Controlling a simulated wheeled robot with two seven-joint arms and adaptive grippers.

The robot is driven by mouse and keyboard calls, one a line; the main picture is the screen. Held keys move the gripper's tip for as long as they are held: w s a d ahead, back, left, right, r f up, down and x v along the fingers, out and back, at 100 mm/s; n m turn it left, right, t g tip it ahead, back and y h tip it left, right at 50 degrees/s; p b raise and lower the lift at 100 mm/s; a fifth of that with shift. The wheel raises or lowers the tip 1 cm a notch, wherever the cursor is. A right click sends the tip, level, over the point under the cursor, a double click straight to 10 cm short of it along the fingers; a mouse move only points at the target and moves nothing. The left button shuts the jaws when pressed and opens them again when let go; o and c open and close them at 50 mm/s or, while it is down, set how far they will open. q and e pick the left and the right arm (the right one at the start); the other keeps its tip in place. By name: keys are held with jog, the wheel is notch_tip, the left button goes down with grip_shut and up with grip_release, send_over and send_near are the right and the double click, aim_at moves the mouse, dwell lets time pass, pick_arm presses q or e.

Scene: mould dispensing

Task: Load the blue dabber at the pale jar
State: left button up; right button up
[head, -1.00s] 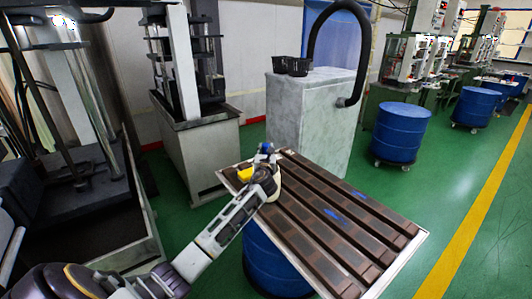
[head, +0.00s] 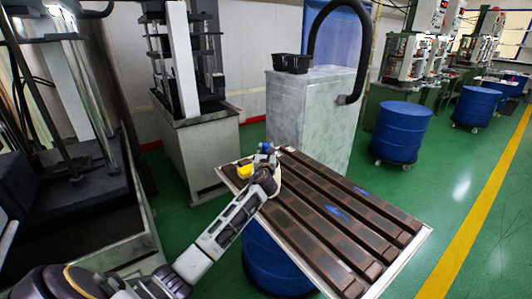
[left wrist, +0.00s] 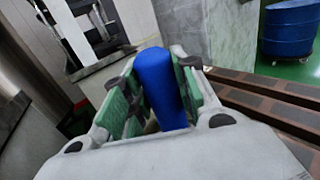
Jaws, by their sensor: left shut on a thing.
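My left gripper (head: 266,158) is over the far left end of the slatted brown mould table. In the left wrist view its green-padded fingers (left wrist: 158,92) are shut on the blue dabber (left wrist: 162,88), which stands up between them. The dabber also shows as a small blue spot (head: 266,148) at the gripper's tip in the head view. A cream-coloured edge (head: 277,184) shows right beside the gripper; it may be the pale jar, but the gripper hides most of it. A small yellow thing (head: 245,171) sits left of the gripper. My right gripper is out of view.
The mould table (head: 427,232) has long dark bars with blue patches (head: 338,212) on them. A blue drum (head: 272,262) is under it. Presses stand to the left.

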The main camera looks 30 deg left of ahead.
pick_arm(q)
jog(key=shift+f, duration=0.1)
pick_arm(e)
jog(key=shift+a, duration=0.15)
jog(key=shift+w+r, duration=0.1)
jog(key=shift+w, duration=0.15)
pick_arm(q)
jog(key=shift+f+b, duration=0.3)
jog(key=shift+f, duration=0.3)
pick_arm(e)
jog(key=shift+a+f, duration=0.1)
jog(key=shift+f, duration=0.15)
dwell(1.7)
pick_arm(q)
jog(key=shift+r, duration=0.1)
jog(key=shift+r+p, duration=0.5)
jog(key=shift+p, duration=0.15)
jog(key=shift+r, duration=0.15)
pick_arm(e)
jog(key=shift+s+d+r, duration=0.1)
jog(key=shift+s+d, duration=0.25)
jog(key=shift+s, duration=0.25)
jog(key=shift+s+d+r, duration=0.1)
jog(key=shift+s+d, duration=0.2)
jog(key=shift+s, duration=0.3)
pick_arm(q)
jog(key=shift+r+p, duration=0.25)
jog(key=shift+p, duration=0.2)
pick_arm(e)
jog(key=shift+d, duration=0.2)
